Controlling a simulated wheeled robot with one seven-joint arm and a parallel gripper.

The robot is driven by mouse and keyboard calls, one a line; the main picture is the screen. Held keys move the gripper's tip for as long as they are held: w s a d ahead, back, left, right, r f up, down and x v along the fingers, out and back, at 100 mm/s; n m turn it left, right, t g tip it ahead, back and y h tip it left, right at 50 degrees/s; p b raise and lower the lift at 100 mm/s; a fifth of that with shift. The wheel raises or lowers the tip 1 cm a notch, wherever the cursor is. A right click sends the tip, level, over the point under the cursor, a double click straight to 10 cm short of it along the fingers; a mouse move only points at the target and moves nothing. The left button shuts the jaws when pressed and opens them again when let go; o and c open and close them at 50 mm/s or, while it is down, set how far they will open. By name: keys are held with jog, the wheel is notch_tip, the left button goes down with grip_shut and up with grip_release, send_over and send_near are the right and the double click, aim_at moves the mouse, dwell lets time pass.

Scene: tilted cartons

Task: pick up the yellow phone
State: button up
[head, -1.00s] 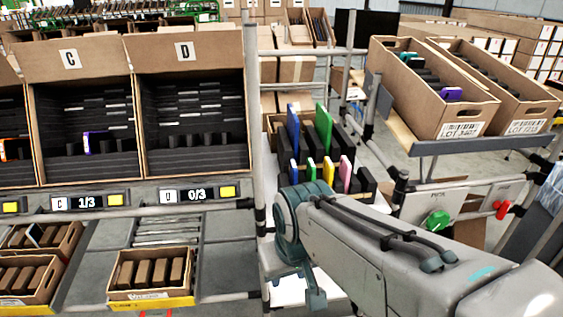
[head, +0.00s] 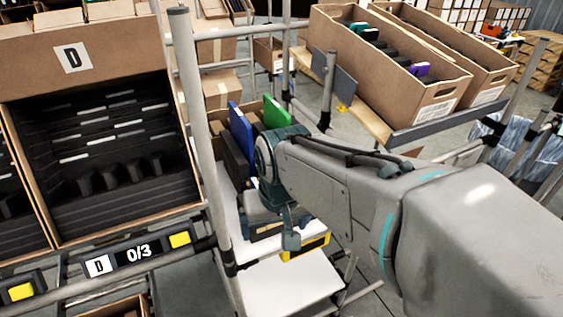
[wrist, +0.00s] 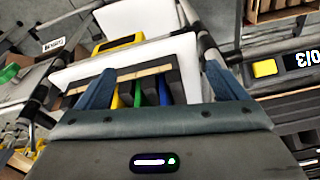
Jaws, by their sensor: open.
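In the wrist view my gripper (wrist: 160,68) is open, its two blue fingers wide apart over a carton with a pale edge. A narrow yellow piece (wrist: 115,97), probably the yellow phone, shows near the left finger. A green piece (wrist: 138,92) and a blue piece (wrist: 165,90) stand beside it. Nothing is visibly gripped. In the head view my arm's end hides the front phones, the yellow one included. A blue phone (head: 240,130) and a green phone (head: 277,113) stand upright behind it.
A yellow-edged item (head: 305,247) lies on the white shelf (head: 290,285) below my arm. A metal post (head: 195,120) and bin D (head: 85,40) stand to the left. Tilted cartons (head: 350,50) are at the upper right.

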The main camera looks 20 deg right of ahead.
jog(key=w+d+r+m+g+p, duration=0.1)
jog(key=w+d+r+m+p, duration=0.1)
jog(key=w+d+r+m, duration=0.4)
jog(key=w+d+r+m+g+p, duration=0.1)
jog(key=w+d+m+g+p, duration=0.1)
jog(key=w+d+m, duration=0.7)
jog(key=shift+m, duration=0.4)
jog(key=f, duration=0.2)
jog(key=w+a+f, duration=0.1)
jog(key=f, duration=0.2)
jog(key=w+f, duration=0.1)
jog(key=f, duration=0.2)
jog(key=shift+a, duration=0.3)
jog(key=shift+s+a+f+p, duration=0.1)
jog(key=shift+f+p, duration=0.2)
jog(key=shift+f, duration=1.05)
jog(key=shift+a+f+p, duration=0.1)
jog(key=shift+f+p, duration=0.2)
jog(key=shift+f, duration=1)
jog(key=c, duration=1)
